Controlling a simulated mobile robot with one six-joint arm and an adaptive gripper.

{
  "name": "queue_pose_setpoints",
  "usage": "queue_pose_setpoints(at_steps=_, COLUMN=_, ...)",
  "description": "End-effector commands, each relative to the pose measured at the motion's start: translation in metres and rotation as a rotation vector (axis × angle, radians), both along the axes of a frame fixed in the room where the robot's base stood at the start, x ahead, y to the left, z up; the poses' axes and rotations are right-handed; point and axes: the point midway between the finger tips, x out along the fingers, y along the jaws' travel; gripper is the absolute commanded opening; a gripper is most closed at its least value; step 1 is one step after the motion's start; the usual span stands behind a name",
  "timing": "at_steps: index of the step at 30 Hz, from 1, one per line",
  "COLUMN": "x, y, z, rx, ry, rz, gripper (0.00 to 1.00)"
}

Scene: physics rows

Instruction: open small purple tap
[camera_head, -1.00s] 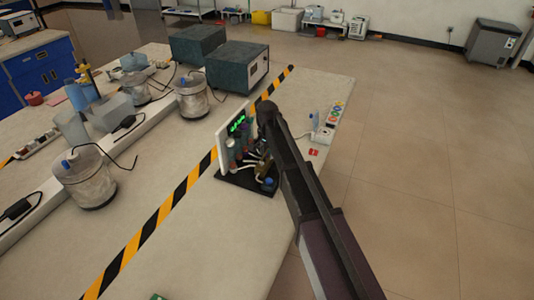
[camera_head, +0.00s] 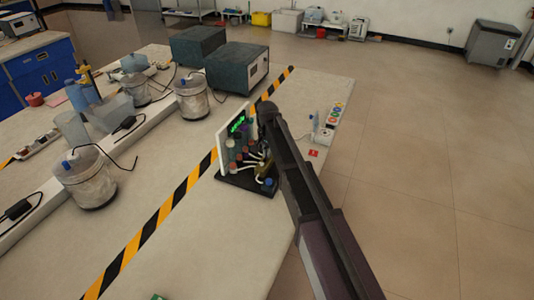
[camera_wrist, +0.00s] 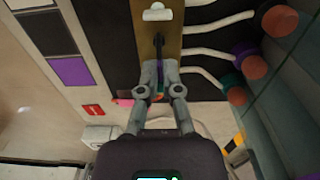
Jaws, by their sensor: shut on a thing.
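My gripper (camera_wrist: 160,80) is shut at the near end of a brass-coloured block (camera_wrist: 158,45) in the wrist view. Between its fingertips is a small part, mostly hidden, with a little purple and green showing; I take it to be the small purple tap (camera_wrist: 160,93). How far the tap is turned cannot be told. In the head view my arm comes in from the lower right and hides the fingertips. The brass block (camera_head: 266,189) sits on a black-based rig (camera_head: 235,181) with a white panel and green lit digits.
White tubes (camera_wrist: 205,53) run from the block to capped parts, one with a purple ring (camera_wrist: 243,52). A purple square (camera_wrist: 70,71) lies left of the block. A white box with coloured buttons (camera_head: 332,118) stands right of the rig. Striped tape (camera_head: 172,205) crosses the bench.

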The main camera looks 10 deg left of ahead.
Motion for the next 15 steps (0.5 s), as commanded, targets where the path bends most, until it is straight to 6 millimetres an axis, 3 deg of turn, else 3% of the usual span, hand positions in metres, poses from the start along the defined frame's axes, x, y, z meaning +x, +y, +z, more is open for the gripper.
queue_pose_setpoints(at_steps=2, x=-0.0024, y=-0.0009, z=-0.0013, rx=-0.002, ry=0.005, rz=0.001, gripper=0.00)
queue_pose_setpoints(at_steps=7, x=-0.0027, y=-0.0010, z=-0.0014, rx=-0.002, ry=0.005, rz=0.000, gripper=0.48)
queue_pose_setpoints(at_steps=15, x=-0.0016, y=-0.0006, z=-0.0007, rx=-0.002, ry=0.002, rz=0.000, gripper=0.49)
